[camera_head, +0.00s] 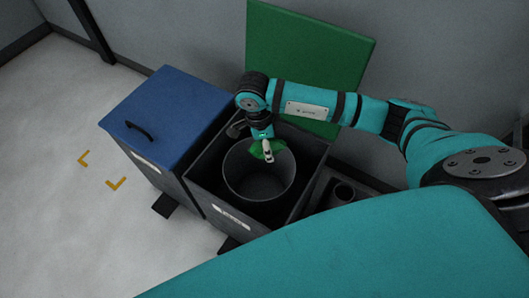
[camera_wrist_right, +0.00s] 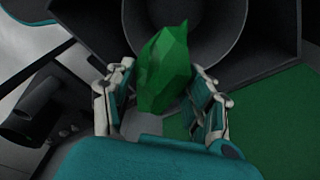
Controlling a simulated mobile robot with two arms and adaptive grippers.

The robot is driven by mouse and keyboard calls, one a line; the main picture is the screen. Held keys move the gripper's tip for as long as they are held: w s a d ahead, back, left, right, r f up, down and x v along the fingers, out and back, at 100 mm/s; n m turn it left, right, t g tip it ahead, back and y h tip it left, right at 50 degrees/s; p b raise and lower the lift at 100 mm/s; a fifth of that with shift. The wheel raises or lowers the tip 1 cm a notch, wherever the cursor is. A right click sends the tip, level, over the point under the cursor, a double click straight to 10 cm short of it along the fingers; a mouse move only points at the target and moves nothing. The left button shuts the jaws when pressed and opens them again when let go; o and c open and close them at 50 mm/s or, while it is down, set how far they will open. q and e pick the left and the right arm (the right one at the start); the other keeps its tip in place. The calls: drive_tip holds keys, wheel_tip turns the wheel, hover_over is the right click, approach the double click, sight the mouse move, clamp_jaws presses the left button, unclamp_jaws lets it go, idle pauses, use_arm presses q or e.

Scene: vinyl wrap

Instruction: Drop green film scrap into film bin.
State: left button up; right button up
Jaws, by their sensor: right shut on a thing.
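The green film scrap (camera_wrist_right: 162,75) is a crumpled, faceted piece between the fingers of my right gripper (camera_wrist_right: 165,88). In the head view the scrap (camera_head: 259,152) shows beside the right gripper (camera_head: 268,155), over the back part of the round dark bin's opening. My right gripper is shut on the scrap. The film bin (camera_head: 236,187) is a grey cylinder standing inside an open dark box with a raised green lid (camera_head: 310,50). In the wrist view the bin's round opening (camera_wrist_right: 185,35) lies beyond the scrap. My left gripper is not in view.
A box with a closed blue lid (camera_head: 165,110) and black handle stands left of the open box. A small dark holder (camera_head: 343,191) is on the right. A grey wall is behind. Yellow corner marks (camera_head: 116,183) lie on the clear floor at left.

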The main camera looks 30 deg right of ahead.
use_arm(q)
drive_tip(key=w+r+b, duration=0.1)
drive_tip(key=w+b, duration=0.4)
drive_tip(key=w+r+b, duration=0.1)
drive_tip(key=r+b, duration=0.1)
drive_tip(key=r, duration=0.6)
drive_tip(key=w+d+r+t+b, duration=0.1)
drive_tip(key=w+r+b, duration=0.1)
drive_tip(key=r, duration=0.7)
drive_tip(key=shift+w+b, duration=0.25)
drive_tip(key=shift+b, duration=0.05)
use_arm(e)
drive_tip(key=w+f+m+g+y, duration=0.1)
drive_tip(key=w+f+m, duration=0.2)
drive_tip(key=f+m, duration=0.8)
drive_tip(key=shift+d+f+m+y, duration=0.35)
drive_tip(key=shift+d+m, duration=0.1)
drive_tip(key=shift+m, duration=0.55)
drive_tip(key=shift+w, duration=0.1)
drive_tip(key=o, duration=0.9)
drive_tip(key=shift+o, duration=0.2)
drive_tip(key=shift+r, duration=0.1)
wheel_tip(320, 180, up, 12)
drive_tip(key=w, duration=0.1)
drive_tip(key=shift+w, duration=0.4)
